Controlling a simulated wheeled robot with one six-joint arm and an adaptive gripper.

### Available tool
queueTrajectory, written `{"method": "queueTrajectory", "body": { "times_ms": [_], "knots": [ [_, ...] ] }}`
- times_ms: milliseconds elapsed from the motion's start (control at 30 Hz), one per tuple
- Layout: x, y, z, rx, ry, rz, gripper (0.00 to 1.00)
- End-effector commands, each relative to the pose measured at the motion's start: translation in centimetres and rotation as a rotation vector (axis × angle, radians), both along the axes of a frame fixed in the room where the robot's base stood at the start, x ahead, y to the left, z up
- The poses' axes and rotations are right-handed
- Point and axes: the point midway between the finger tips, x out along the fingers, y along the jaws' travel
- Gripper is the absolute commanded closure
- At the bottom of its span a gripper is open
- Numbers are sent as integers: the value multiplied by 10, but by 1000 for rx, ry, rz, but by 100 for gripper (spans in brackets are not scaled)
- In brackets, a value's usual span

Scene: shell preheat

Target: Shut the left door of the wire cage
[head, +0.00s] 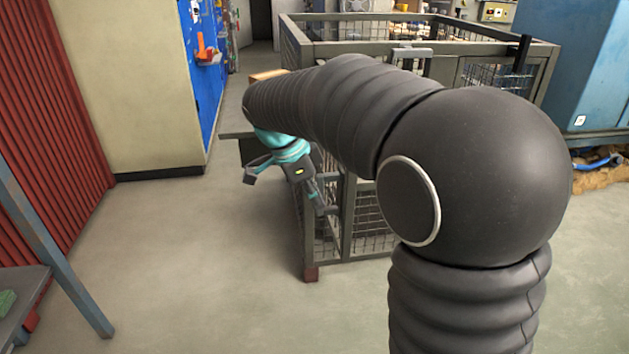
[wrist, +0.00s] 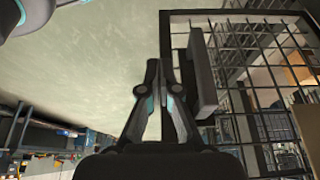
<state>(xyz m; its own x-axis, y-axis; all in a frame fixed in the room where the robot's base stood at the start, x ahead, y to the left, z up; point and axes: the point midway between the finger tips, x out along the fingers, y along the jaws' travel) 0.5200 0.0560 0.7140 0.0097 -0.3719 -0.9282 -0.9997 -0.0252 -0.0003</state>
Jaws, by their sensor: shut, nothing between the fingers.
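The wire cage (head: 420,49) has a grey frame with mesh sides and stands beyond my arm, which hides much of its front. A mesh panel (wrist: 226,128) with a dark frame fills the right of the wrist view; it looks like a cage door, but I cannot tell how far it stands open. A dark bar-like handle (wrist: 204,80) stands out from it. My gripper (wrist: 159,68) is shut and empty, with its fingertips just left of the handle; I cannot tell whether they touch. In the head view my gripper (head: 319,206) points down by the cage's near left corner.
A red corrugated wall (head: 40,100) and a beige cabinet (head: 130,80) stand at left. A blue tool board (head: 205,60) is behind. A blue machine (head: 590,60) is at the right. The floor left of the cage is clear.

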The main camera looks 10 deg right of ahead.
Motion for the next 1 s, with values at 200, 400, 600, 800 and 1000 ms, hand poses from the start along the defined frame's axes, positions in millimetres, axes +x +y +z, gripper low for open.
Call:
{"method": "queueTrajectory", "body": {
  "times_ms": [200, 400, 600, 800, 1000],
  "knots": [
    [0, -27, -7, 0, 0, -2, 100],
    [1, -40, -8, 1, 0, 1, 100],
    [1, -42, -8, 1, 1, 2, 100],
    [0, -55, -8, 0, 1, 1, 100],
    [0, -44, -9, 1, 0, 48, 100]
  ]
}}
